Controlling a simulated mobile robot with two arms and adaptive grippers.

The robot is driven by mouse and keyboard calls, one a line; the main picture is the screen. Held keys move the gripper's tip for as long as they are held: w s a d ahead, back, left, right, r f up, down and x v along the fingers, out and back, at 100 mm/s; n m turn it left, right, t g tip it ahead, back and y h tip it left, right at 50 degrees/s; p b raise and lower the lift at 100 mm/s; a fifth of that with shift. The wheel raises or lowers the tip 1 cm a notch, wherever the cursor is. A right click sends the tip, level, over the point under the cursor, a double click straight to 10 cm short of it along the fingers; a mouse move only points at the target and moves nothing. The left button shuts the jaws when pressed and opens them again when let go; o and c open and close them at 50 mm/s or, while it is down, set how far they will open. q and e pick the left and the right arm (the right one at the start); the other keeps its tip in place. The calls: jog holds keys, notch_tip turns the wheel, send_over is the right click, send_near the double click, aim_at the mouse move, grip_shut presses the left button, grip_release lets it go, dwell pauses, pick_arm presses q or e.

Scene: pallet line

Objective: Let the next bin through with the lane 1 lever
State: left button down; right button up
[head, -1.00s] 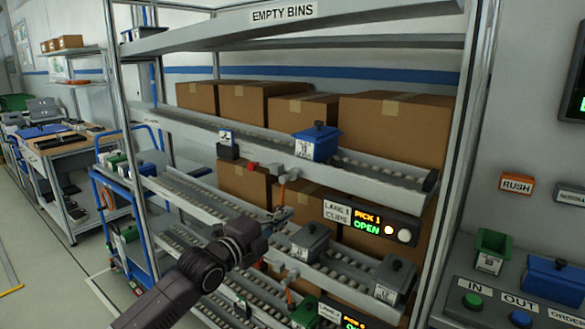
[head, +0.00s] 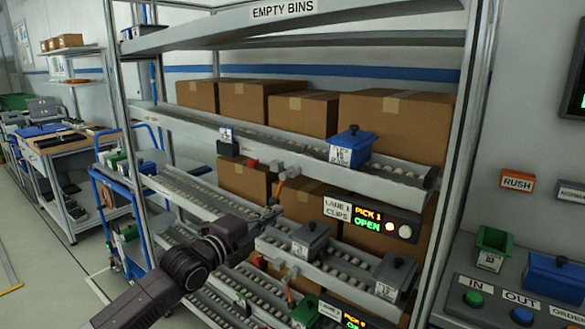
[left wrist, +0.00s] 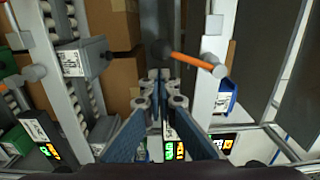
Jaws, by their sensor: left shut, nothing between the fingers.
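The lane 1 lever (head: 279,187), an orange rod on a grey hub, hangs below the upper roller lane (head: 390,183). The left wrist view shows the lever (left wrist: 190,58) too, with its dark knob at the left end. My left gripper (head: 271,210) is shut and empty, close by the lever's lower end. In the left wrist view its fingertips (left wrist: 160,82) lie just below the knob; contact is unclear. A blue bin (head: 350,148) stands on the upper lane, right of the lever. The lane 1 display (head: 368,218) reads OPEN.
Grey bins (head: 310,242) stand on the lane below, near my gripper. A console (head: 515,295) with IN and OUT buttons is at the right. Rack posts flank the lanes.

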pick_arm(q)
jog(key=p+v, duration=0.1)
jog(key=v, duration=0.3)
jog(key=p+v, duration=0.1)
jog(key=v, duration=0.1)
jog(key=shift+s+d+p, duration=0.2)
jog(key=shift+d+p, duration=0.15)
jog(key=shift+d, duration=0.05)
jog(key=shift+f, duration=0.1)
